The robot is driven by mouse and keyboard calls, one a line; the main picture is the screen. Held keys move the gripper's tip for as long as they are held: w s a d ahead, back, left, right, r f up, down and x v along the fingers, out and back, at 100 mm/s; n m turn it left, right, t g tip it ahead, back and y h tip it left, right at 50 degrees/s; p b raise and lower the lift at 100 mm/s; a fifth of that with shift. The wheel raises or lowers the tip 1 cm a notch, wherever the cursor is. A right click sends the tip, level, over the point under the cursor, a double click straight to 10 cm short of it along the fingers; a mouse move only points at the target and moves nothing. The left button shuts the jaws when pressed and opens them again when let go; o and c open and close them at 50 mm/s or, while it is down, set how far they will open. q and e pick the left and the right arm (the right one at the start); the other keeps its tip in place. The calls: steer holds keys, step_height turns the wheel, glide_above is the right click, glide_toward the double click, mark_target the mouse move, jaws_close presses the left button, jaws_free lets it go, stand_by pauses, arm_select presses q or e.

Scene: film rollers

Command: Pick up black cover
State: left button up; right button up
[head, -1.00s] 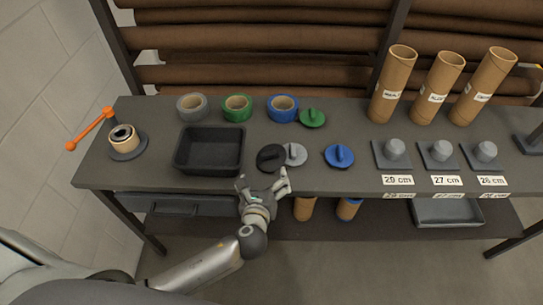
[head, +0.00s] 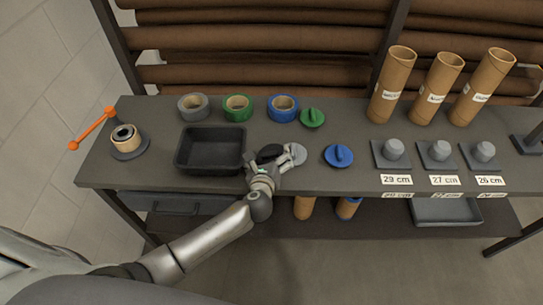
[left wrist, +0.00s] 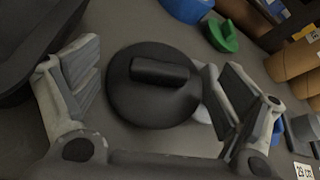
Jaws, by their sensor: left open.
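The black cover (left wrist: 152,100) is a round disc with a raised bar handle. In the left wrist view it lies between the two open fingers of my left gripper (left wrist: 150,90), with a gap at the left finger. In the head view the black cover (head: 269,151) is partly hidden by my left gripper (head: 274,160), which is over the front of the table. A grey cover (head: 297,153) lies just right of the black one, partly behind the right finger. My right gripper is not in view.
A black tray (head: 211,171) stands close left of the gripper. A blue cover (head: 339,155) and a green cover (head: 313,117) lie to the right. Tape rolls (head: 238,107) stand behind. Grey pegs on bases (head: 393,150) and cardboard tubes (head: 392,85) are further right.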

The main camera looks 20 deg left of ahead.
arm_select(q)
steer(key=c, duration=0.8)
